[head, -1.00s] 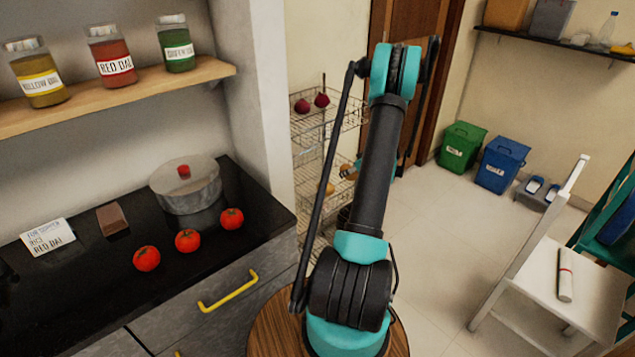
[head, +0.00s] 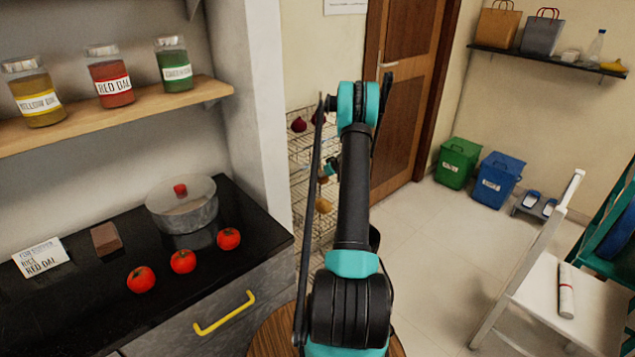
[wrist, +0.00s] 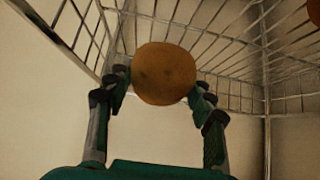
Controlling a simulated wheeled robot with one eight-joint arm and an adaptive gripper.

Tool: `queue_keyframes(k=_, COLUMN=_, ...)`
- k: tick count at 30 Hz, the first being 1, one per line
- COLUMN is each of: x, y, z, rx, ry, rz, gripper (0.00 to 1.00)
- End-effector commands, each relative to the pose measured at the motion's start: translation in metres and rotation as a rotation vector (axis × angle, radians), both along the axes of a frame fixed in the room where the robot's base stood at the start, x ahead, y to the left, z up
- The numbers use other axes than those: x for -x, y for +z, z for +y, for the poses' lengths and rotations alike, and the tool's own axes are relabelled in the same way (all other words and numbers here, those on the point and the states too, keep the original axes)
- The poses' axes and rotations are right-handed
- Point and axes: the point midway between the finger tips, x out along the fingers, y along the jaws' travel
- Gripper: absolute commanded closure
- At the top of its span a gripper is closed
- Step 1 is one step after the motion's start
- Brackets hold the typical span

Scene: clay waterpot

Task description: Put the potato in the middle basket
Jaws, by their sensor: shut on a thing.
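A round brown potato (wrist: 165,73) is between the two fingers of my gripper (wrist: 160,92) in the wrist view, and the fingers are shut on it. In the head view my gripper (head: 325,172) is at the wire rack (head: 300,165), left of my arm, with the potato small and partly hidden there. Another brown, potato-like thing (head: 323,206) shows just below it at the rack's middle level. In the wrist view the wire basket (wrist: 225,45) spreads behind and above the held potato. I cannot tell whether the potato touches the wires.
Dark red onions (head: 299,124) lie in the top basket. A wall edge and black counter (head: 90,300) with tomatoes (head: 183,261) and a pot (head: 182,210) stand left of the rack. A brown door (head: 405,90) is behind. Open floor (head: 440,240) lies to the right.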

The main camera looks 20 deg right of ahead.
Motion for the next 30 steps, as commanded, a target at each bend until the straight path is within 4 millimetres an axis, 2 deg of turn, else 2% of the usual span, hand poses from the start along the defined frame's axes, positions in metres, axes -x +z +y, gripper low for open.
queue_keyframes(k=9, x=-0.022, y=-0.003, z=0.008, rx=-0.001, ry=0.001, rz=0.000, gripper=0.85)
queue_keyframes(k=15, x=-0.020, y=-0.033, z=0.007, rx=-0.001, ry=-0.001, rz=0.000, gripper=0.85)
queue_keyframes(k=26, x=-0.020, y=-0.037, z=0.007, rx=0.000, ry=0.000, rz=0.000, gripper=0.85)
queue_keyframes(k=27, x=-0.020, y=-0.037, z=0.007, rx=0.000, ry=0.000, rz=0.000, gripper=0.42)
queue_keyframes(k=30, x=-0.020, y=-0.037, z=0.007, rx=0.000, ry=0.000, rz=0.000, gripper=0.30)
